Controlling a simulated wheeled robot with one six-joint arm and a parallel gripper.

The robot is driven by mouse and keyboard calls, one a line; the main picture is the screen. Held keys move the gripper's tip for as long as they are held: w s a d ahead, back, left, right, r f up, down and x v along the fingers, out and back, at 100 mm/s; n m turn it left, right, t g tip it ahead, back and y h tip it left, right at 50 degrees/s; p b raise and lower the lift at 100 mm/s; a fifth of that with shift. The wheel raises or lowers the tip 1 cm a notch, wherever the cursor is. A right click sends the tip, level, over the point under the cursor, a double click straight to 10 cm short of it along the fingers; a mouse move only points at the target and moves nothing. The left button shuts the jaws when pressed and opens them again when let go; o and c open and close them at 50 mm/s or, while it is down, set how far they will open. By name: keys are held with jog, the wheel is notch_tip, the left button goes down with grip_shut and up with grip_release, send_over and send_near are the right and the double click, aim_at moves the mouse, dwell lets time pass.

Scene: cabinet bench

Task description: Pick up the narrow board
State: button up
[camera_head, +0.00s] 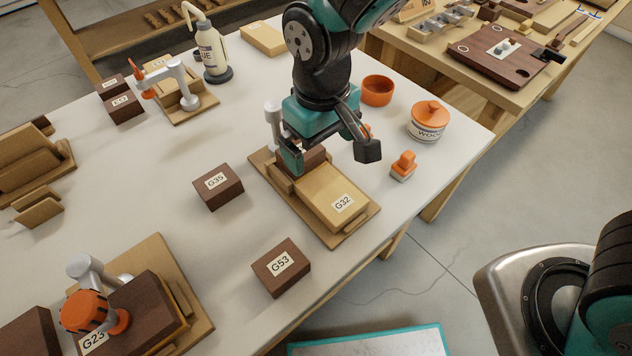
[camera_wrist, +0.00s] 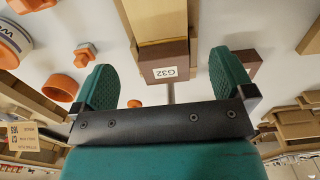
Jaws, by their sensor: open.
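A long, narrow pale board (camera_head: 322,190) labelled G32 lies on a wooden fixture (camera_head: 345,238) near the table's right edge. A dark brown block (camera_head: 312,158) sits at its far end, partly hidden by my gripper. In the wrist view the pale board (camera_wrist: 153,18) runs up from the dark block (camera_wrist: 168,54), whose near face carries a G32 label. My gripper (camera_head: 328,156) is open above the dark block's end, one finger on each side. In the wrist view the fingers of my gripper (camera_wrist: 165,82) stand apart, with visible gaps to the block. Nothing is held.
Dark blocks G35 (camera_head: 218,187) and G53 (camera_head: 281,267) stand left of and in front of the fixture. An orange bowl (camera_head: 377,90), a lidded pot (camera_head: 428,122) and a small orange-topped piece (camera_head: 403,166) are to the right. A clamped G23 assembly (camera_head: 140,305) is at front left.

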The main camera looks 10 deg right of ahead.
send_over(323, 185)
jog(key=f, duration=0.5)
jog(key=shift+w+f, duration=0.25)
jog(key=shift+s+f, duration=0.15)
jog(key=shift+f, duration=1.2)
jog(key=shift+s+f, duration=0.1)
jog(key=shift+f, duration=1.25)
jog(key=c, duration=0.8)
